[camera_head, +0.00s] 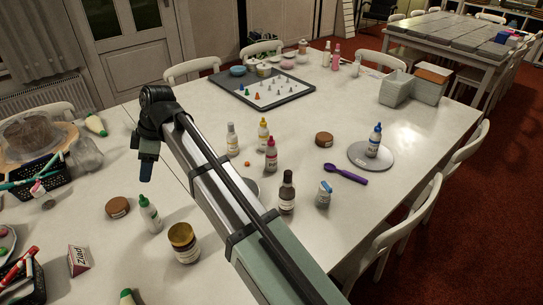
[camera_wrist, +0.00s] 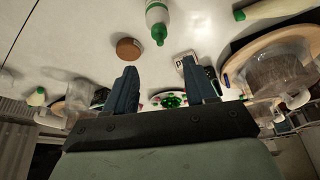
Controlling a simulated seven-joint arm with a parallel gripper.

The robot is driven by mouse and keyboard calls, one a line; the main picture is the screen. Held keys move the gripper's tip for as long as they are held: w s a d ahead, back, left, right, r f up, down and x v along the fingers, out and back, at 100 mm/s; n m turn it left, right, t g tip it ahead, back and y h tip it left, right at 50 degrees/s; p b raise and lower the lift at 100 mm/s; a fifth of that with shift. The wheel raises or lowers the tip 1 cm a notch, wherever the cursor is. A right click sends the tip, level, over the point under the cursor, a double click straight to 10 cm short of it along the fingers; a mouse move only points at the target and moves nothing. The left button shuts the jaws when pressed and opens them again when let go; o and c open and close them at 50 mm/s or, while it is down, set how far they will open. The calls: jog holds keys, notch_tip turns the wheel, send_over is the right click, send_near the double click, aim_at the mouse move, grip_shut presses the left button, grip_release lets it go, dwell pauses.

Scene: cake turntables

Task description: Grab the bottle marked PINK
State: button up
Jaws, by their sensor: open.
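A bottle with a pinkish-red cap (camera_head: 271,154) stands upright on the white table, right of my arm; its label is too small to read. No label reading PINK can be made out. My gripper (camera_head: 146,170) hangs over the left part of the table, well left of these bottles. In the wrist view my gripper (camera_wrist: 160,75) has its two fingers wide apart with nothing held between them. No pink bottle shows in the wrist view.
A yellow-capped bottle (camera_head: 263,133), a white bottle (camera_head: 232,139) and a dark-topped bottle (camera_head: 286,192) stand close around the red-capped one. A blue-capped bottle (camera_head: 375,141) stands on a grey turntable (camera_head: 358,160). A green-capped bottle (camera_head: 150,214) stands below my gripper. The right table edge is clear.

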jog(key=o, duration=0.4)
jog(key=m+t, duration=0.2)
jog(key=m, duration=0.3)
send_near(273, 147)
jog(key=shift+w+x, duration=0.2)
jog(key=shift+x, duration=1.6)
jog(key=shift+w+x, duration=0.15)
jog(key=shift+x, duration=1.65)
jog(key=shift+w+x, duration=0.2)
jog(key=shift+x, duration=1.6)
